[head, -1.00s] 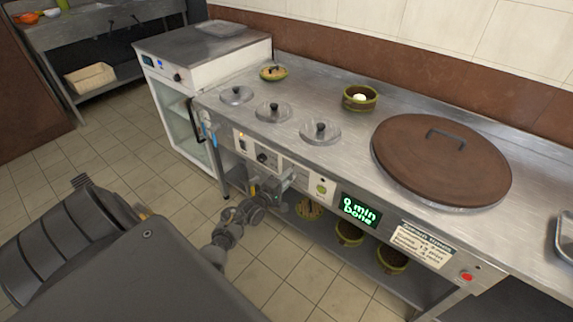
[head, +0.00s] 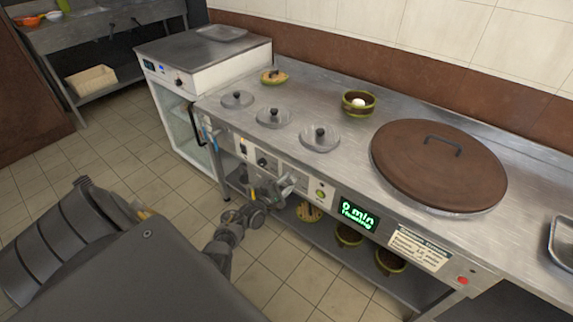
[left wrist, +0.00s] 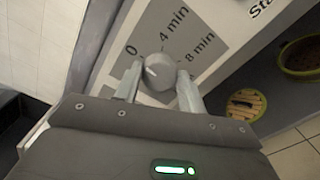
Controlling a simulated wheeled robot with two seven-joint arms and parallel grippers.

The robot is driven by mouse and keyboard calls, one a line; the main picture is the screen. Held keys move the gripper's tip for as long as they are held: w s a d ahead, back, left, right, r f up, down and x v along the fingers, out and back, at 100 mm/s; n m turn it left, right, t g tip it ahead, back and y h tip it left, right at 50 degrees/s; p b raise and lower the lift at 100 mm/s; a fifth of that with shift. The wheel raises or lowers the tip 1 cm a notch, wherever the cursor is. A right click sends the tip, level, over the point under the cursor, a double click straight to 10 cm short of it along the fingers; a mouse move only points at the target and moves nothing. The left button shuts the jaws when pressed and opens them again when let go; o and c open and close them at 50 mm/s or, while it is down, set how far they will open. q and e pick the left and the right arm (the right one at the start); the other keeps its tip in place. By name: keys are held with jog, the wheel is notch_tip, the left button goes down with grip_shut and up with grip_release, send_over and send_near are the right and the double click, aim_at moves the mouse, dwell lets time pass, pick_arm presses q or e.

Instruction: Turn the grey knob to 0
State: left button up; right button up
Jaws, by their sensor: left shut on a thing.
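The grey knob (left wrist: 158,72) is on the front panel of the steel counter, beside a dial label (left wrist: 178,38) printed "0", "4 min" and "8 min". A pale mark on its face lies on its left side, towards the "0"; I cannot tell its exact setting. My left gripper (left wrist: 157,82) is shut on the knob, one finger on each side. In the head view my left gripper (head: 288,184) is at the front panel and hides the knob. My right gripper is not in view.
A green display (head: 357,215) reads "0 min" with a word like "Heating" below. A large brown lid (head: 438,172) covers a pot on the counter. Bowls stand on the shelf below.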

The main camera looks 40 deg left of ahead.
pick_arm(q)
jog(key=shift+a+r, duration=0.1)
jog(key=o, duration=1)
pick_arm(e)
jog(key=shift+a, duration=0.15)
pick_arm(q)
jog(key=s+p, duration=0.1)
jog(key=s, duration=0.9)
jog(key=shift+s, duration=0.35)
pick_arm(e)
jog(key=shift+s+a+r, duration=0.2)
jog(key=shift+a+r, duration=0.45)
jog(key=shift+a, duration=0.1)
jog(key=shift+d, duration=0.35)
